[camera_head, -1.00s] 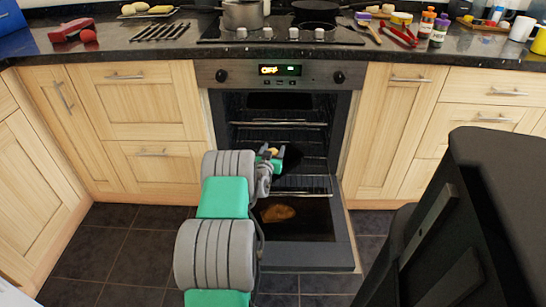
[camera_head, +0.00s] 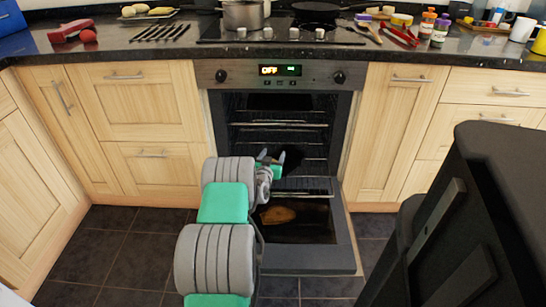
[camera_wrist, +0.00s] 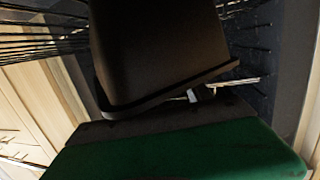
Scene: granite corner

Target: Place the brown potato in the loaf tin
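A dark, box-like thing with a rim, apparently the loaf tin (camera_wrist: 165,55), fills the middle of the wrist view, close to the green gripper body. In the head view only a dark patch shows beside the fingers, partly hidden by my gripper. The brown potato is not clearly visible in either current view; I cannot tell whether it lies in the tin.
The oven door (camera_head: 310,259) is folded down, with a brown patch on its glass (camera_head: 278,214). Wire racks (camera_head: 280,125) cross the oven. The counter above holds a pot (camera_head: 243,14), a pan (camera_head: 318,6), potatoes on a board (camera_head: 145,11) and several utensils. Floor is clear at lower left.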

